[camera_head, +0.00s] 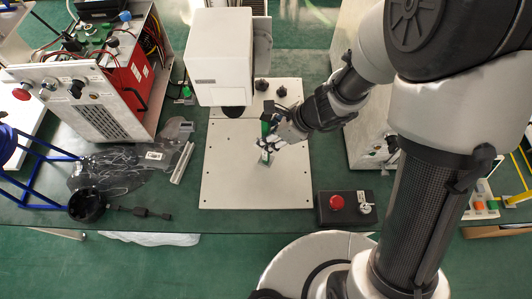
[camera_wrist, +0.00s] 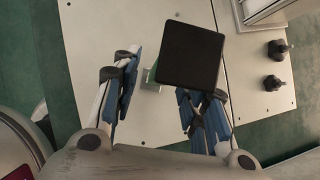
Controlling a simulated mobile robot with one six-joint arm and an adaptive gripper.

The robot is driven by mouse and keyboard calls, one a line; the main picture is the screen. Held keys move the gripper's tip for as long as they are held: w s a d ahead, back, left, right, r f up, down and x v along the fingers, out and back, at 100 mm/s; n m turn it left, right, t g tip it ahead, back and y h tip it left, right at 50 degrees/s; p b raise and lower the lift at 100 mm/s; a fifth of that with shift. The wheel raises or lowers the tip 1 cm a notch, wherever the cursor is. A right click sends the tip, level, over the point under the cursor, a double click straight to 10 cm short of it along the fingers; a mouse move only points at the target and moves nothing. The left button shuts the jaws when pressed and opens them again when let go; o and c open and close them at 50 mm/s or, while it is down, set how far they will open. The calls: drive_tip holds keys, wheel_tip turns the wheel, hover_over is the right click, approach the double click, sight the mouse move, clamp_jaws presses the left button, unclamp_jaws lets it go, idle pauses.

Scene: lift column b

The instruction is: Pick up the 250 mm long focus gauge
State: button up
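An upright piece with a dark square top (camera_wrist: 189,56) and green below, which I take to be the focus gauge, stands over the white base plate (camera_head: 222,185). In the head view its green part (camera_head: 265,129) shows beside my gripper (camera_head: 274,144). In the wrist view my gripper (camera_wrist: 158,85) is open, with blue-padded fingers apart. The left finger is clear of the piece. The right finger is partly behind the dark top, and I cannot tell whether it touches. The piece's lower end is mostly hidden.
A white machine head (camera_head: 220,60) hangs over the plate's back. A control box with a red button (camera_head: 337,202) is at the front right. A pale strip (camera_head: 182,163), a dark bag (camera_head: 105,168) and an instrument cabinet (camera_head: 95,100) are on the left. The plate's front is clear.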

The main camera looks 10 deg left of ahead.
drive_tip(key=shift+x, duration=0.9)
clamp_jaws()
